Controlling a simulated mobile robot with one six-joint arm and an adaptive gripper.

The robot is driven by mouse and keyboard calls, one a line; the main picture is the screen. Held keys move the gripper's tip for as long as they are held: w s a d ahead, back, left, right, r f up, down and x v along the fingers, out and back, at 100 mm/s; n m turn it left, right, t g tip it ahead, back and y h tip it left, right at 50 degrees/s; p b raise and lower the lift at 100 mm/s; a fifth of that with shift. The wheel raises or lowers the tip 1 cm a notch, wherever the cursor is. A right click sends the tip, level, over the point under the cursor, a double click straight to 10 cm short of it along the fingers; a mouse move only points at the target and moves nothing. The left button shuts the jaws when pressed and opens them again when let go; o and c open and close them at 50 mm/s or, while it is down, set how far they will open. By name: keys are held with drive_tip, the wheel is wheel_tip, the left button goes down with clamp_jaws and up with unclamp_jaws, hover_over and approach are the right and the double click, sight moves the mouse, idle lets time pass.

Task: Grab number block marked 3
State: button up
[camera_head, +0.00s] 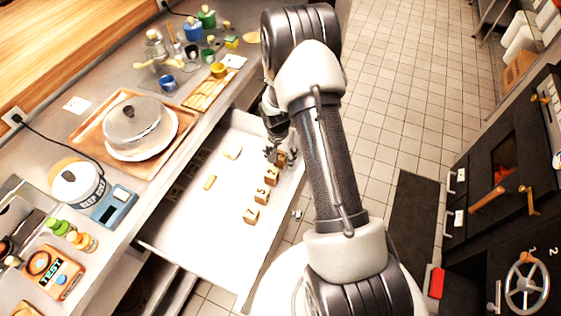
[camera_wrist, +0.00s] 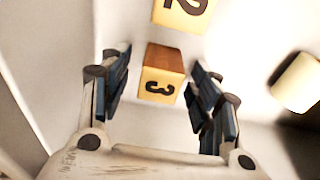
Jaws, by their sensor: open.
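The number block marked 3 (camera_wrist: 158,76) is a small wooden cube with a yellow face and a dark digit. In the wrist view it sits between the two fingers of my gripper (camera_wrist: 161,88), with a gap on each side. My gripper is open and does not touch the block there. In the head view my gripper (camera_head: 278,153) is low over the right side of the open white drawer (camera_head: 208,240), and partly hides a block (camera_head: 282,159) at its fingers. A block marked 2 (camera_wrist: 184,12) lies just beyond the 3 in the wrist view.
Several more number blocks (camera_head: 251,215) stand in a row towards the drawer's front. A small yellowish bar (camera_head: 210,182) and a pale piece (camera_head: 233,153) lie left of them. A cream cylinder (camera_wrist: 299,83) is right of my fingers.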

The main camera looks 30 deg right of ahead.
drive_tip(key=shift+c, duration=0.2)
drive_tip(key=c, duration=1.1)
